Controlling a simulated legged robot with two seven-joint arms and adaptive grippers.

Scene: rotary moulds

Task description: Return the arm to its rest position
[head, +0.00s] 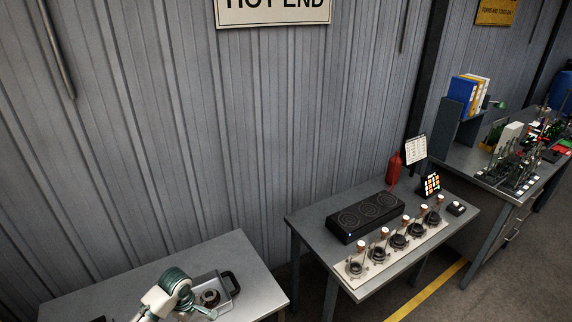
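A white and teal section of one of my arms (170,291) shows at the bottom left, bent over the near table. It comes up from the bottom edge and turns down to the right. I take it to be my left arm, but its base is out of frame. My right arm does not show.
The near table (90,306) holds a grey tray (226,302) with a round part beside my arm. The middle table (300,217) holds a black burner unit (365,214), several round moulds on a pale board, and a red bottle (393,169). A corrugated wall (230,120) stands behind.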

